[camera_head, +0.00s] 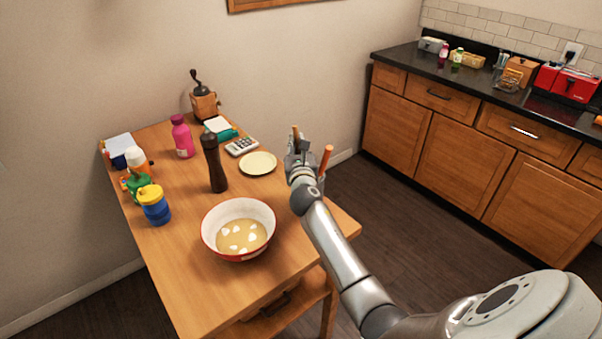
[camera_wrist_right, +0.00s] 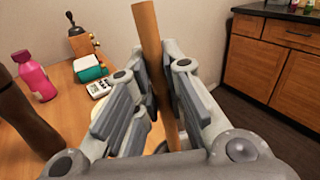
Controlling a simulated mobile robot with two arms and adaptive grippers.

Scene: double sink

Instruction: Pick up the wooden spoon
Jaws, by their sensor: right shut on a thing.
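The wooden spoon shows in the right wrist view as a long brown wooden handle (camera_wrist_right: 150,45) standing nearly upright between my fingers. My right gripper (camera_wrist_right: 157,98) is shut on this handle. In the head view my right gripper (camera_head: 298,150) is over the right side of the wooden table, and a short bit of the handle (camera_head: 296,131) shows above it. The spoon's other end is hidden by the gripper and arm. My left gripper is in neither view.
An orange-brown stick (camera_head: 326,158) stands just right of the gripper. The wooden table (camera_head: 185,258) bears a red-rimmed bowl (camera_head: 210,238), a dark pepper mill (camera_head: 213,165), a yellow plate (camera_head: 258,163), a pink bottle (camera_head: 182,137) and a coffee grinder (camera_head: 203,103). The front left of the table is clear.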

